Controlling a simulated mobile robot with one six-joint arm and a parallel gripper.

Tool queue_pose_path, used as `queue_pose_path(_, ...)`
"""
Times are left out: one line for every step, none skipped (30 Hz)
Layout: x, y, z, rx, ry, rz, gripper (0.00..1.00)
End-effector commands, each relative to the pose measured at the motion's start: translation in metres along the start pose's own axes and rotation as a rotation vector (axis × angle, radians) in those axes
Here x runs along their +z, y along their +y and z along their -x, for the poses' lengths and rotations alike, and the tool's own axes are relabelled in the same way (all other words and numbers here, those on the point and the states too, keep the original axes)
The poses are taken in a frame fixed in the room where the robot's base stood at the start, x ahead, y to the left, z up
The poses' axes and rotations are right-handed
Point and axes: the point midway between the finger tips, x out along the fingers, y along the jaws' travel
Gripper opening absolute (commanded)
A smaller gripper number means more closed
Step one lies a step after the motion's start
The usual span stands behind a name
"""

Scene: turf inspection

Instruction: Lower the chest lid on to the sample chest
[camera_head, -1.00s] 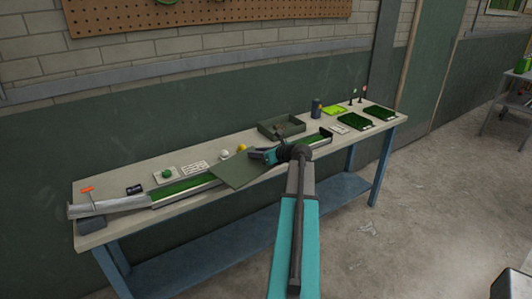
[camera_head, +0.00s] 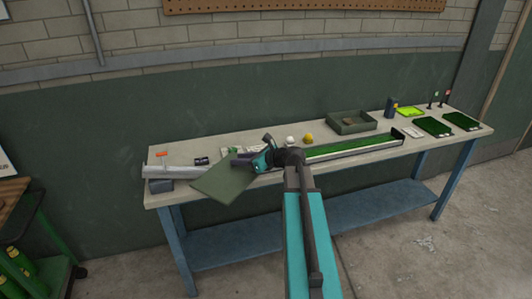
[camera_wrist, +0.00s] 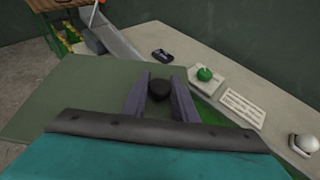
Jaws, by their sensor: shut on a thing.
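The chest lid is a flat dark green panel (camera_head: 222,182), held by my gripper (camera_head: 252,160) above the left part of the bench and past its front edge. In the wrist view the lid (camera_wrist: 75,95) fills the left, and my gripper's two fingers (camera_wrist: 161,98) are shut around its black knob (camera_wrist: 160,89). The sample chest (camera_head: 365,127) is an open dark green box at the back of the bench, right of my gripper and apart from the lid. A small brownish thing lies inside it. The chest is not in the wrist view.
A long green turf track (camera_head: 350,147) runs along the bench (camera_head: 470,127), with a metal ramp (camera_head: 180,172) at its left end. A yellow ball (camera_head: 308,139) and white ball (camera_head: 290,141) lie left of the chest. A dark blue can (camera_head: 391,108) and turf trays (camera_head: 433,126) stand right.

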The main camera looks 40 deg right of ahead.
Motion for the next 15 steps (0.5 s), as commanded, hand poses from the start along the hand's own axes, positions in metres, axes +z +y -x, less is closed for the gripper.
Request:
queue_pose_path(0.003, 0.021, -0.009, 0.031, -0.001, 0.012, 0.0)
queue_pose_path(0.005, 0.032, -0.013, 0.048, -0.001, 0.019, 0.0)
queue_pose_path(0.007, 0.047, -0.019, 0.072, -0.001, 0.029, 0.0)
queue_pose_path(0.008, 0.057, -0.023, 0.089, -0.001, 0.035, 0.0)
queue_pose_path(0.009, 0.069, -0.027, 0.107, -0.001, 0.043, 0.0)
queue_pose_path(0.01, 0.083, -0.032, 0.13, -0.001, 0.052, 0.0)
queue_pose_path(0.011, 0.094, -0.035, 0.148, -0.001, 0.06, 0.0)
queue_pose_path(0.012, 0.106, -0.038, 0.167, -0.001, 0.068, 0.0)
queue_pose_path(0.013, 0.121, -0.042, 0.192, -0.001, 0.079, 0.0)
queue_pose_path(0.014, 0.132, -0.044, 0.211, -0.001, 0.087, 0.0)
queue_pose_path(0.014, 0.143, -0.046, 0.229, -0.001, 0.095, 0.0)
queue_pose_path(0.015, 0.159, -0.049, 0.256, 0.0, 0.105, 0.0)
queue_pose_path(0.015, 0.171, -0.05, 0.276, -0.001, 0.114, 0.0)
queue_pose_path(0.015, 0.182, -0.051, 0.295, -0.001, 0.123, 0.0)
queue_pose_path(0.015, 0.198, -0.052, 0.323, -0.001, 0.134, 0.0)
